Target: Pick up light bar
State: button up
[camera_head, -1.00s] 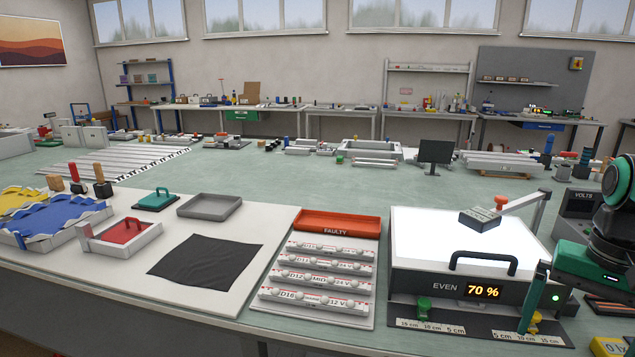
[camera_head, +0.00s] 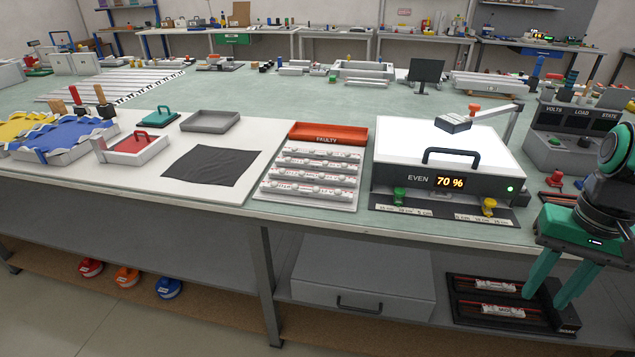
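My gripper (camera_head: 546,298) is at the right, pointing down in front of the bench edge. Its two teal fingers are spread apart with nothing visible between them. Light bars stand in two places. Several white bars with red marks (camera_head: 308,175) lie in rows on a rack below the red FAULTY tray (camera_head: 328,131). Two short light bars, one farther back (camera_head: 495,286) and one nearer (camera_head: 503,310), lie in a black tray (camera_head: 468,323) on the lower shelf. In the picture, my fingers overlap this tray's right part, and how far they are from it is unclear.
A light box (camera_head: 450,145) reading 70 % stands on the bench left of my arm. A grey drawer case (camera_head: 365,277) sits on the lower shelf beside the black tray. The bench edge overhangs the shelf. Red, orange and blue round items (camera_head: 127,277) lie lower left.

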aim_at(347, 157)
jog(key=k, duration=0.9)
jog(key=u, duration=0.6)
jog(key=i, duration=2.1)
jog(key=z, duration=0.6)
